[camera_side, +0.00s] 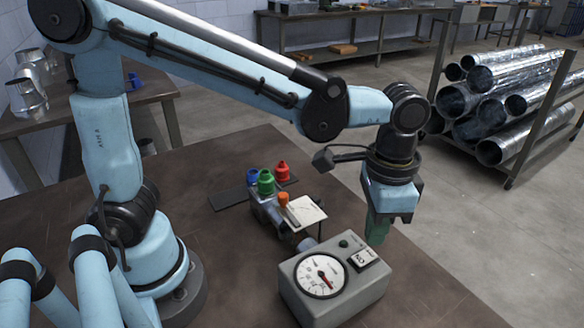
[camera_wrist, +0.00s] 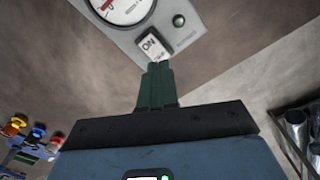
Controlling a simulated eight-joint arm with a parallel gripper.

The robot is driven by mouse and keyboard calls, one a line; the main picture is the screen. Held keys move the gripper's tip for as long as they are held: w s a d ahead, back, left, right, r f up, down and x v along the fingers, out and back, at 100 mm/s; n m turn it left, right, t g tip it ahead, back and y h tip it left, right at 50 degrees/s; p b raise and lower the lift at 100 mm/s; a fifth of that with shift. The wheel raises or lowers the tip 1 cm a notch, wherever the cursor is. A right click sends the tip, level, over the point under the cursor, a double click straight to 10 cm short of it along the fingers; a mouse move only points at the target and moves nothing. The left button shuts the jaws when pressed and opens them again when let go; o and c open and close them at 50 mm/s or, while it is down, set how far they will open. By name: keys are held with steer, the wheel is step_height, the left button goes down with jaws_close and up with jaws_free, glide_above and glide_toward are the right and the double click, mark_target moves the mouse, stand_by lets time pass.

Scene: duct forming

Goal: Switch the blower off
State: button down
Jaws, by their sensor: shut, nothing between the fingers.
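A grey control box (camera_side: 335,285) stands on the brown table, with a round dial gauge (camera_side: 320,277) on its sloped face. A white rocker switch (camera_side: 363,257) sits at the box's right. In the wrist view the switch (camera_wrist: 149,44) shows "ON" at its far end; the lettering at its near end is partly hidden by my fingertips. A small green lamp (camera_side: 343,243) sits near the switch. My gripper (camera_side: 377,232) has green fingers, shut and empty, pointing down just behind the switch. In the wrist view the fingertips (camera_wrist: 157,68) overlap the switch's near end; contact cannot be told.
Blue, green and red fittings (camera_side: 266,182) stand on the table left of my gripper, near a small metal device with a white plate (camera_side: 304,210). A rack of shiny ducts (camera_side: 500,95) stands on the floor at right. A workbench (camera_side: 340,45) is behind.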

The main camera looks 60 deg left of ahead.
mark_target(369, 253)
steer(key=shift+r, duration=2)
steer(key=s+a+f+n+t, duration=0.2)
steer(key=a+n+t, duration=0.4)
steer(key=a, duration=1)
steer(key=shift+s+a+f+t, duration=0.15)
steer(key=shift+s+a+t, duration=0.15)
steer(key=shift+t, duration=0.3)
